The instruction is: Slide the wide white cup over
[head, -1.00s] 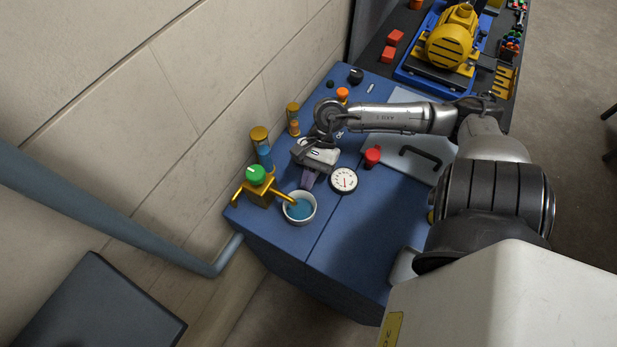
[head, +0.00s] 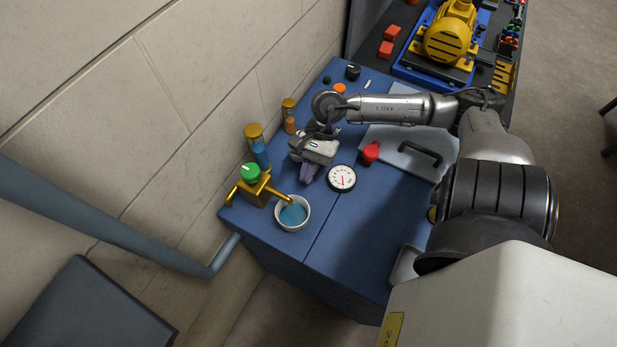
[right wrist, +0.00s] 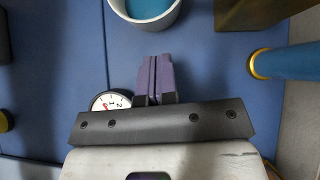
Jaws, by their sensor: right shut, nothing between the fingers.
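The wide white cup (head: 293,213) stands upright near the front left of the blue cabinet top, with blue inside it, under the spout of a brass valve with a green knob (head: 250,173). It also shows at the top edge of the right wrist view (right wrist: 146,8), partly cut off. My right gripper (head: 307,178) is just behind the cup, low over the blue top and apart from the cup. Its purple fingers (right wrist: 156,62) are shut together with nothing between them, pointing towards the cup. My left gripper is not in view.
A round dial gauge (head: 342,178) lies right of my gripper, with a red knob (head: 371,151) behind it. A brass-capped blue cylinder (head: 256,143) stands at the left by the wall. The blue top right of the cup is clear.

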